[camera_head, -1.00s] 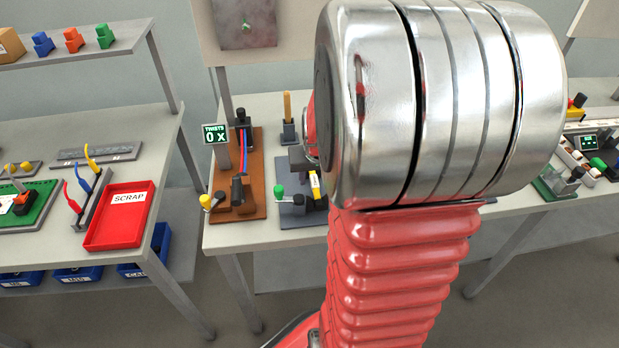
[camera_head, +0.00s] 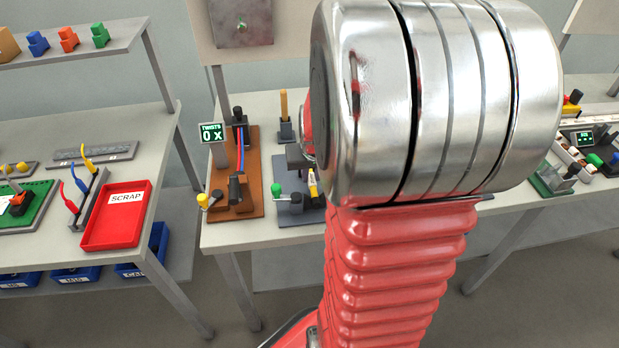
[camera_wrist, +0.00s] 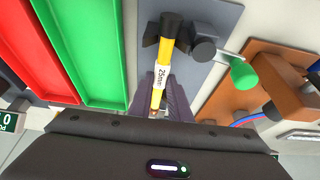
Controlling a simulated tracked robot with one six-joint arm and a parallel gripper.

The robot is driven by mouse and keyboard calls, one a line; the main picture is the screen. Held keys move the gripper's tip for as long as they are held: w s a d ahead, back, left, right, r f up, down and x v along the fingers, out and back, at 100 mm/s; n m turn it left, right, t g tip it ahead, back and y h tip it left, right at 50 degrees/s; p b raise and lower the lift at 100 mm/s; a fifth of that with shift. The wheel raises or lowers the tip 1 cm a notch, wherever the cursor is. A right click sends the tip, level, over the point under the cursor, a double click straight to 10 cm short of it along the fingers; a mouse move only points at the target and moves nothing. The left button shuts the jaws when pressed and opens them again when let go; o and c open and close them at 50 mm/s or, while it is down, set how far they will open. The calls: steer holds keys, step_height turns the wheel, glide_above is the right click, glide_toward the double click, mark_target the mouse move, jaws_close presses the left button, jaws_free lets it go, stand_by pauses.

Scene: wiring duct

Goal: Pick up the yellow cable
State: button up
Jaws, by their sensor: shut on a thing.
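The yellow cable (camera_wrist: 161,76) is a short, thick piece with a white "25mm" label, a black upper end and a copper-coloured tip. My gripper (camera_wrist: 158,98) is shut on its lower part in the wrist view. The black end lies at a dark clamp (camera_wrist: 150,40) on a grey plate; I cannot tell whether they touch. In the head view the cable (camera_head: 313,187) shows small beside my arm, which hides most of my gripper.
A green-knobbed crank (camera_wrist: 243,73) is close right of the cable, with a brown block fixture (camera_wrist: 280,80) beyond. Green (camera_wrist: 95,60) and red (camera_wrist: 30,50) trays lie left in the wrist view. A red SCRAP tray (camera_head: 105,232) is on the left bench.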

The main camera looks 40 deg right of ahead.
mark_target(312, 179)
steer(key=shift+r, duration=0.1)
jaws_close()
step_height(312, 179, up, 10)
stand_by(0.4)
steer(key=shift+s, duration=0.1)
stand_by(0.5)
